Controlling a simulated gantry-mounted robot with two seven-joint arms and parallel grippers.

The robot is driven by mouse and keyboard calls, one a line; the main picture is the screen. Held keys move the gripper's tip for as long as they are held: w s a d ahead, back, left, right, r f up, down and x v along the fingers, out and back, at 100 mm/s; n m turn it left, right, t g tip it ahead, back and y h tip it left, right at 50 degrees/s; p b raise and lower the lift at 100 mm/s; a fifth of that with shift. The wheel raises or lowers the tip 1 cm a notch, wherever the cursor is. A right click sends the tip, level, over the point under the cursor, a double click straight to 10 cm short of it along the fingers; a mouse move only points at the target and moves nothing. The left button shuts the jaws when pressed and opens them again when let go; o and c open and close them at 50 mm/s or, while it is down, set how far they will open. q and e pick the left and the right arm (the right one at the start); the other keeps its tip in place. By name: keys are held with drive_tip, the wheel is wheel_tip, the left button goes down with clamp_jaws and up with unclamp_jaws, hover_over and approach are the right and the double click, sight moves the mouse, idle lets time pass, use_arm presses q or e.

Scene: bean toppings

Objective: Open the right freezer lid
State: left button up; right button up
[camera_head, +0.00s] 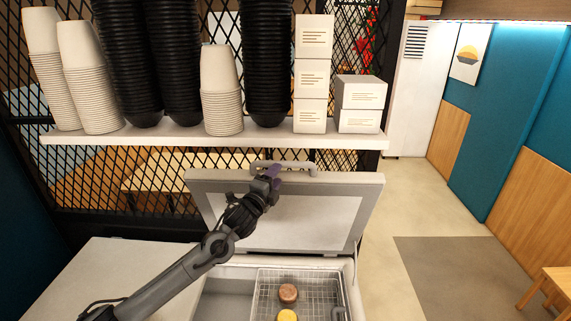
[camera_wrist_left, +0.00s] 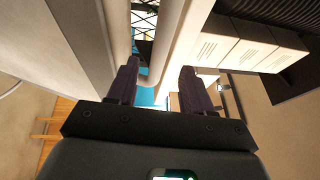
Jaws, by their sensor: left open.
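The right freezer lid (camera_head: 318,222) stands raised, nearly upright, behind the open freezer compartment in the head view. Its grey handle (camera_head: 300,167) is on its top edge. My left gripper (camera_head: 272,174) is at the left part of this handle, with the arm reaching across the front of the lid. In the left wrist view, my left gripper's dark purple fingers (camera_wrist_left: 158,88) are spread apart. The pale handle bar (camera_wrist_left: 172,45) shows between them; contact cannot be told. The lid's edge (camera_wrist_left: 75,40) is at the left there. My right gripper is out of view.
The open compartment holds a wire basket (camera_head: 262,290) with a brown round item (camera_head: 288,293) and a yellow one (camera_head: 287,315). A closed white surface (camera_head: 100,270) lies to the left. A shelf (camera_head: 270,139) with stacked cups and boxes hangs close above the lid.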

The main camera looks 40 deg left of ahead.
sight(285, 165)
use_arm(q)
drive_tip(key=p+x, duration=0.1)
drive_tip(key=x, duration=0.4)
drive_tip(key=shift+r, duration=0.15)
drive_tip(key=shift+p+x, duration=0.45)
drive_tip(key=shift+x, duration=0.8)
clamp_jaws()
